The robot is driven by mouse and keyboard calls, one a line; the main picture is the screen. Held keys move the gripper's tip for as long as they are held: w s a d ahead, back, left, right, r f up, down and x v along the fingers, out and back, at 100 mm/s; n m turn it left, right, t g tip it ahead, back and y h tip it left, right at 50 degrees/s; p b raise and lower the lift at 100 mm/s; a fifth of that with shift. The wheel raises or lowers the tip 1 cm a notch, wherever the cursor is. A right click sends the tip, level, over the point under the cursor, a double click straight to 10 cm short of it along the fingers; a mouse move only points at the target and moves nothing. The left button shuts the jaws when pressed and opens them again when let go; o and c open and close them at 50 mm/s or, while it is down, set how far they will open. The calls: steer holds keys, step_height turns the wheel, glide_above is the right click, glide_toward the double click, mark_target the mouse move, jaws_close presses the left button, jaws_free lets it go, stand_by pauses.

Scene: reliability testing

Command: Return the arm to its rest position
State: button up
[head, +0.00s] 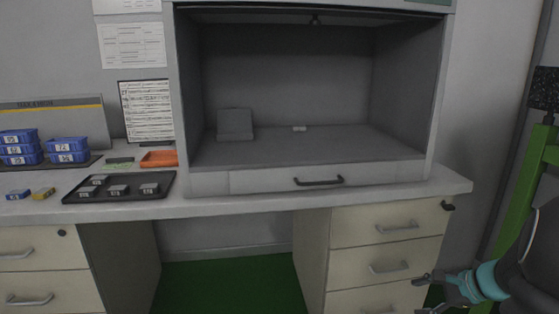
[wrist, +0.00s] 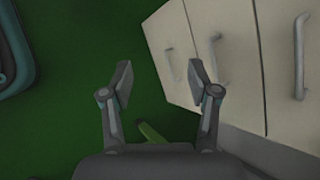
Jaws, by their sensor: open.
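My gripper (wrist: 157,84) shows in the wrist view with its two fingers spread wide and nothing between them. It points down over the green floor (wrist: 95,50), beside the drawer fronts. In the head view my gripper (head: 424,294) is at the lower right, low in front of the right drawer unit. My arm comes in from the right edge there, partly cut off by the frame.
The right drawer unit (head: 385,254) with protruding handles is close to my gripper. Above it is the bench top (head: 300,193) with an open chamber (head: 290,85). A black tray (head: 120,192) with several small parts and blue bins (head: 68,150) are at left.

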steer(key=s+a+r+n+h, duration=0.2)
steer(key=s+a+r+n, duration=0.2)
steer(key=s+a+n, duration=0.2)
steer(key=s+a+r+n+h, duration=0.1)
steer(key=s+a+r+n, duration=0.2)
steer(key=s+a+n, duration=0.3)
steer(key=s+a+r+n+g+h, duration=0.1)
steer(key=s+a+r+n, duration=0.3)
steer(key=a, duration=0.7)
steer(key=s+n+h, duration=0.1)
steer(key=s+n, duration=0.1)
steer(key=n, duration=0.1)
steer(key=shift+r+h, duration=0.3)
